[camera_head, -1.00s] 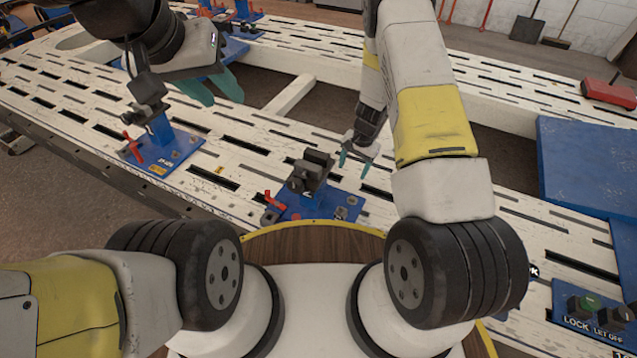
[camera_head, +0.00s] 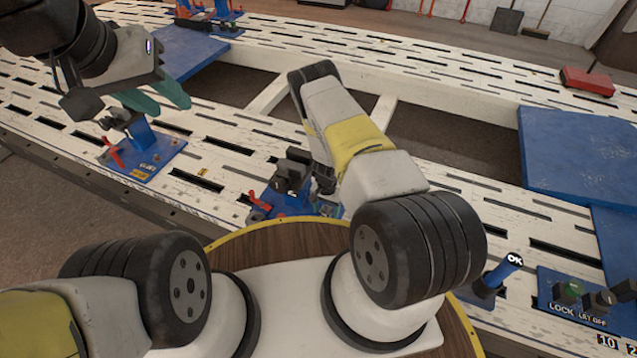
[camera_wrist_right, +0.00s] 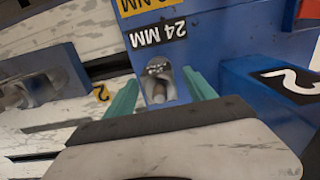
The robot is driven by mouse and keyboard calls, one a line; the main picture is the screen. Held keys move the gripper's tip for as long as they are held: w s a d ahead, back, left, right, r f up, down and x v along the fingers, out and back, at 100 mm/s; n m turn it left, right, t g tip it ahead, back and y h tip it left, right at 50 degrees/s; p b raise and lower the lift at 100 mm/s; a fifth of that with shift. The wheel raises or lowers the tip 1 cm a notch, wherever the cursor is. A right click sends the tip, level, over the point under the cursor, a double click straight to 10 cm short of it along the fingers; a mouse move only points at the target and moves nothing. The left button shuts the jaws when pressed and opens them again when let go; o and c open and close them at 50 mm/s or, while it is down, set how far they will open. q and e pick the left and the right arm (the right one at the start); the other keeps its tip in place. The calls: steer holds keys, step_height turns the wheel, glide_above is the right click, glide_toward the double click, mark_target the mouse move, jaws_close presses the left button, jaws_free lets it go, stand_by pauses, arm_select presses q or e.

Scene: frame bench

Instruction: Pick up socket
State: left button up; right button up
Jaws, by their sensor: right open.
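In the right wrist view a small metallic socket (camera_wrist_right: 158,88) sits in a recess of a blue holder (camera_wrist_right: 192,38) labelled 24 MM. My right gripper (camera_wrist_right: 160,98) is open, with one green fingertip on each side of the socket. Whether the fingers touch it I cannot tell. In the head view my right arm hides the right fingertips and the socket. My left gripper (camera_head: 158,98) hangs over the bench at the left, its two green fingers apart and nothing between them.
A blue fixture with a red lever (camera_head: 140,160) stands on the slotted white bench (camera_head: 225,155) at the left. Another dark clamp (camera_head: 292,172) stands beside my right arm. A blue block marked 2 (camera_wrist_right: 265,85) is close to the right fingers. A LOCK button panel (camera_head: 580,300) is at lower right.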

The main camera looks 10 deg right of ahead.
steer(key=shift+f, duration=0.35)
jaws_close()
steer(key=shift+r, duration=0.15)
